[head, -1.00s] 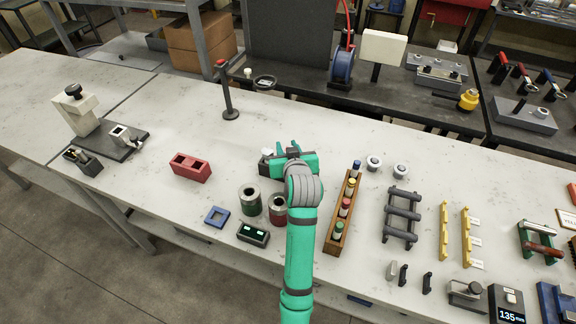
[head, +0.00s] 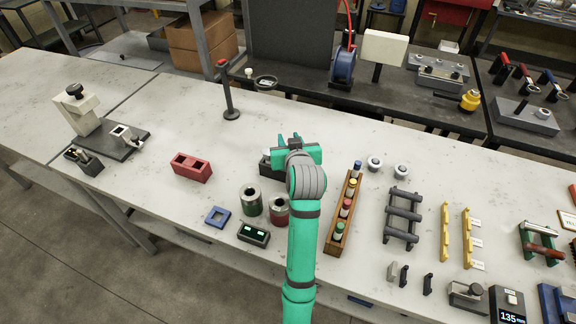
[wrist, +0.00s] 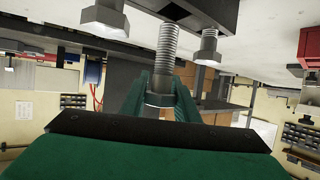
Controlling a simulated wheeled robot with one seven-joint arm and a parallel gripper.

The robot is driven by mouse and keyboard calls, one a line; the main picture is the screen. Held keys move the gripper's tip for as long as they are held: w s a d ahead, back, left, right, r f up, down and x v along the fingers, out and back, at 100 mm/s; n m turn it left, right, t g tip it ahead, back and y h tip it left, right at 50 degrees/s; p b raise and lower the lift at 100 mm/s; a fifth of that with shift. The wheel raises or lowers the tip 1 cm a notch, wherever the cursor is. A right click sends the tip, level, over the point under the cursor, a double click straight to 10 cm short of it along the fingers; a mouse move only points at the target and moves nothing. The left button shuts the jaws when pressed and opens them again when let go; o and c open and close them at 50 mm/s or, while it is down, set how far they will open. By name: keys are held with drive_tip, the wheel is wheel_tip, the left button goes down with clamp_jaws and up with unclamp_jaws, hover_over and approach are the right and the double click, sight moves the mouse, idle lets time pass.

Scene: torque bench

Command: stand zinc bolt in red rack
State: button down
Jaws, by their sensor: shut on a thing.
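My gripper (head: 289,141) is over the middle of the bench in the head view. In the wrist view its green fingers (wrist: 160,88) are shut around the hex head of a grey metal bolt (wrist: 164,48). The bolt's threaded shank points away from the gripper, towards a dark holder (wrist: 188,12); I cannot tell whether its tip is clear of it. Two other grey bolts (wrist: 209,46) and (wrist: 103,14) flank it. The red rack (head: 192,168) stands left of my gripper in the head view, with two dark square openings that look empty. It seems to show at the wrist view's right edge (wrist: 309,47).
A green-banded cylinder (head: 250,200) and a red-banded one (head: 279,207), a blue square frame (head: 217,216) and a small display box (head: 253,233) are in front. A wooden rack (head: 337,230) is to the right. A dark post (head: 230,100) stands behind. Bench around the red rack is clear.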

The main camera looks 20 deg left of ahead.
drive_tip(key=shift+a+r, duration=0.2)
drive_tip(key=shift+r, duration=0.85)
